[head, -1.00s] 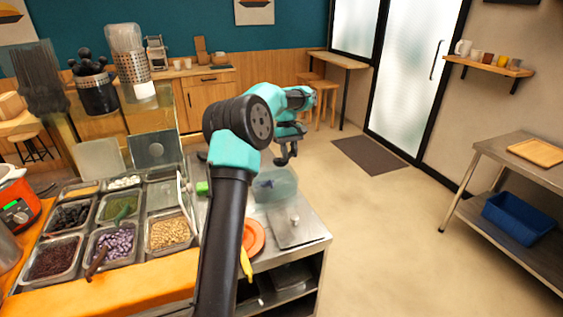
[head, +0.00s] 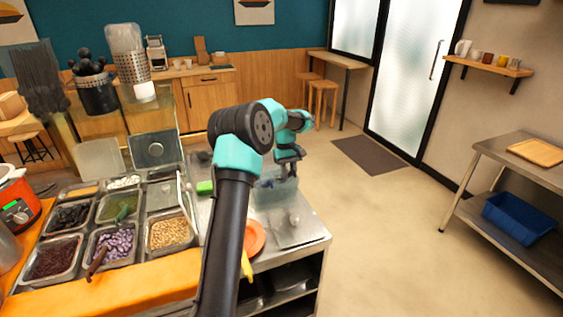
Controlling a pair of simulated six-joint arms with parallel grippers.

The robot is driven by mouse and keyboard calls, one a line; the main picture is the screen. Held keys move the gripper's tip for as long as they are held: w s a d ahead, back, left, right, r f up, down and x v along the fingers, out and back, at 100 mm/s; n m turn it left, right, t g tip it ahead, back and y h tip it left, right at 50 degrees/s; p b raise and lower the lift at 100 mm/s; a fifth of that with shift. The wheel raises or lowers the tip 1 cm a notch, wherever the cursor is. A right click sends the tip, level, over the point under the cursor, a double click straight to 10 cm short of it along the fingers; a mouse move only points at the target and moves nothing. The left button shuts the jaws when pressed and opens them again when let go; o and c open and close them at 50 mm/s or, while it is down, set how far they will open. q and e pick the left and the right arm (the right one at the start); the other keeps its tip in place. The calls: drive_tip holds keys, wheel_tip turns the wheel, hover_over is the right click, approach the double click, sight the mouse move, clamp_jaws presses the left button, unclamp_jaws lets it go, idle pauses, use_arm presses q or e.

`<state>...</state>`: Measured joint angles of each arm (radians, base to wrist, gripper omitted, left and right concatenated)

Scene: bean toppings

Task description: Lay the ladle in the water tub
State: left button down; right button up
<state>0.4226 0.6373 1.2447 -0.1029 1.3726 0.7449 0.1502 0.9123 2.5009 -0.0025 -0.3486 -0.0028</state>
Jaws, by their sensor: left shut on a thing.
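The water tub (head: 276,197) is a see-through box on the steel counter, partly behind my left arm. My left gripper (head: 288,172) is low over the tub's back part, its fingers pointing down. It is shut on the ladle, which is mostly hidden by the gripper and arm. A small dark blue piece (head: 268,183) shows at the tub, just left of the fingers; I cannot tell whether it is part of the ladle. My right gripper is out of view.
Topping pans with beans (head: 167,232) fill the counter on the left; a brown-handled scoop (head: 97,262) leans in one. A steel lid (head: 298,230) lies in front of the tub. An orange bowl (head: 255,236) sits beside my arm. Open floor is to the right.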

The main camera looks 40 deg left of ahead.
use_arm(q)
drive_tip(key=shift+f, duration=0.2)
drive_tip(key=c, duration=0.8)
unclamp_jaws()
drive_tip(key=shift+c, duration=0.2)
drive_tip(key=shift+r, duration=0.1)
drive_tip(key=v, duration=1.7)
drive_tip(key=shift+a+r, duration=0.1)
drive_tip(key=shift+w, duration=0.1)
